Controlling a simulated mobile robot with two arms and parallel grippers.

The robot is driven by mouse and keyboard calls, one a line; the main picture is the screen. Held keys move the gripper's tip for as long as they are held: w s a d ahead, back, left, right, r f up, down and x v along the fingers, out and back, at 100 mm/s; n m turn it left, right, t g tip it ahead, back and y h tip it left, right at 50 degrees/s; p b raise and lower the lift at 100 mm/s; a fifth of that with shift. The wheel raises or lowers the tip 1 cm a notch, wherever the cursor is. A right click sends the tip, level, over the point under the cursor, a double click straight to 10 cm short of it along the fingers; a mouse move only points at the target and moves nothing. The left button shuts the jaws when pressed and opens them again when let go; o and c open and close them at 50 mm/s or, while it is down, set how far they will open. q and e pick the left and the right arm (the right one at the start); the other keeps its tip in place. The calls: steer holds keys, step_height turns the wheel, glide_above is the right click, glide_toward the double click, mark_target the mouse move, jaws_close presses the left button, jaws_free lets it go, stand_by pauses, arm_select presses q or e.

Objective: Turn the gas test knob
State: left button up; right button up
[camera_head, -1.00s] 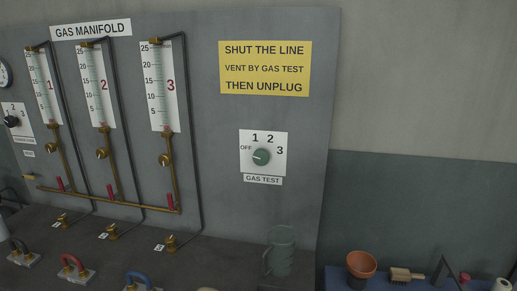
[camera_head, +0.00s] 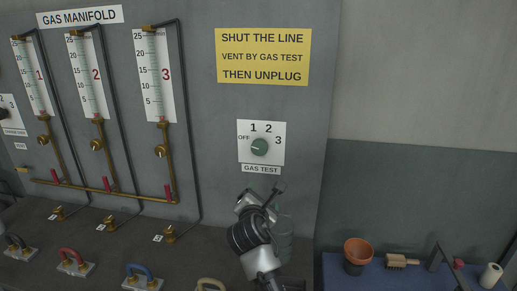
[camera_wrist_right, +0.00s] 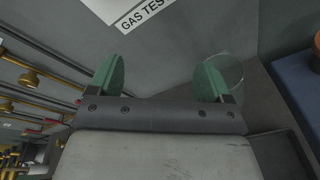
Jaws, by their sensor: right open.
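The GAS TEST label (camera_wrist_right: 143,12) shows at the top there, and the knob is out of that view. My left gripper is not in view.
A glass jug (camera_head: 285,245) stands behind my right gripper, partly hidden. Brass pipes with valves (camera_head: 161,151) and gauge tubes are on the left of the panel. Coloured handles (camera_head: 141,276) line the bench front. A blue surface (camera_head: 400,275) at right holds a pot (camera_head: 357,252) and a brush (camera_head: 401,260).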

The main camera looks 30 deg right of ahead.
mark_target(259, 149)
steer(key=w+r+n+t+h, duration=0.2)
steer(key=w+r+n, duration=0.2)
steer(key=r, duration=0.4)
steer(key=x, duration=0.3)
steer(key=p+x, duration=0.1)
steer(key=x, duration=0.3)
steer(key=p+x, duration=0.1)
steer(key=x, duration=0.3)
steer(key=shift+a+f, duration=0.1)
steer(key=shift+f, duration=0.1)
steer(key=c, duration=0.9)
